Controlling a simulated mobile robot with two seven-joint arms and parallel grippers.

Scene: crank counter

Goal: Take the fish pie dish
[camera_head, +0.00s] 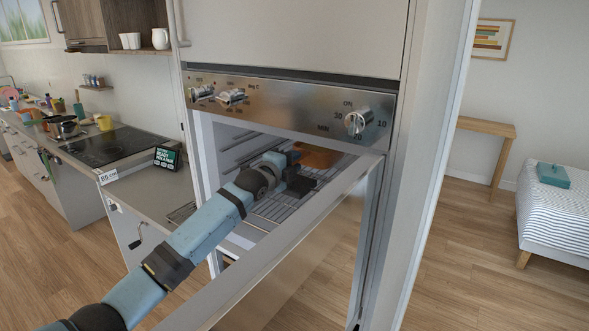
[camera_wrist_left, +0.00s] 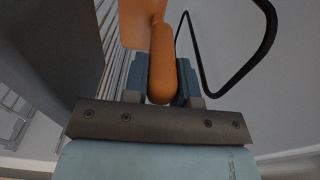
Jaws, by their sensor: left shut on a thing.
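The orange-brown fish pie dish (camera_head: 318,158) is inside the open oven, above the wire rack (camera_head: 280,206). Its orange body (camera_wrist_left: 137,22) and handle (camera_wrist_left: 162,62) also show in the left wrist view. My left arm reaches over the open oven door (camera_head: 300,238) into the oven. My left gripper (camera_head: 300,176) is at the dish's near side. In the left wrist view its two fingers (camera_wrist_left: 162,82) are shut on the handle, one on each side. Whether the dish touches the rack is hidden. My right gripper is not in view.
The oven's control panel (camera_head: 290,105) with several knobs is just above the opening. A black curved bar (camera_wrist_left: 236,75) is close to the gripper in the wrist view. The counter with a hob (camera_head: 115,146) and a small sign (camera_head: 166,158) is to the left. Open floor is at the right.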

